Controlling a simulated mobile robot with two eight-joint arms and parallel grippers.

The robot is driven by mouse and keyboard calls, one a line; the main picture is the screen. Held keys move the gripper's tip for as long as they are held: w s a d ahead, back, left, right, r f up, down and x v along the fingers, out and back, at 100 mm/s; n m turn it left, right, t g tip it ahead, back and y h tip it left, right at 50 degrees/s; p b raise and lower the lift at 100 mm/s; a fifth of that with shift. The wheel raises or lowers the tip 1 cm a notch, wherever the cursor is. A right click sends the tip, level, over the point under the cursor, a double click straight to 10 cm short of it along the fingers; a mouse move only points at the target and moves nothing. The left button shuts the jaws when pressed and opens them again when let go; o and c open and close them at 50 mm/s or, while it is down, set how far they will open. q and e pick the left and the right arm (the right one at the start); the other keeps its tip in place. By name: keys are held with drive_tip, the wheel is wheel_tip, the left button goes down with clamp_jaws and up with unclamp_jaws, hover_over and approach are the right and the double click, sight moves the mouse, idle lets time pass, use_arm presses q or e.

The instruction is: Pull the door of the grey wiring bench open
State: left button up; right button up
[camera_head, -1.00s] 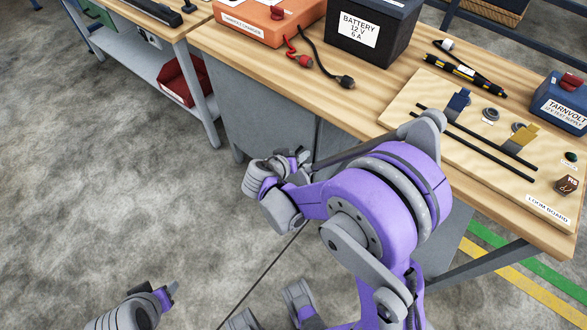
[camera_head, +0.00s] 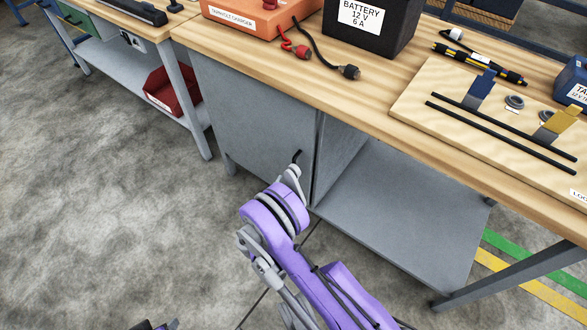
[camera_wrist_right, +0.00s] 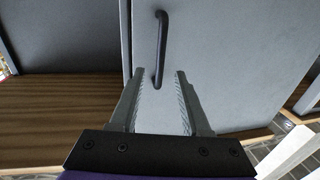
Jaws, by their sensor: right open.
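The grey wiring bench (camera_head: 190,42) has a grey door (camera_head: 255,115) under its wooden top, which looks shut. A black bar handle (camera_head: 296,157) is near the door's right edge. In the right wrist view the handle (camera_wrist_right: 161,40) stands upright on the light grey door (camera_wrist_right: 225,60). My right gripper (camera_wrist_right: 161,76) is open, with its fingers on either side of the handle's lower end in the picture; I see no grip on it. In the head view my right gripper (camera_head: 291,174) is just below the handle, partly hidden by my arm. Only a sliver of my left gripper (camera_head: 158,325) shows.
On the bench top are an orange charger (camera_head: 258,22) with clips, a black battery (camera_head: 368,25) and a wooden board (camera_head: 430,100) with rods. A grey lower shelf (camera_head: 400,220) lies right of the cabinet. A red bin (camera_head: 170,92) is on the neighbouring bench. Floor to the left is clear.

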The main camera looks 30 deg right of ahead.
sight(294, 176)
drive_tip(key=x, duration=0.7)
drive_tip(key=shift+w+d+b, duration=0.2)
drive_tip(key=shift+d+b, duration=0.15)
drive_tip(key=shift+b, duration=0.05)
drive_tip(key=shift+c, duration=0.3)
clamp_jaws()
idle(0.7)
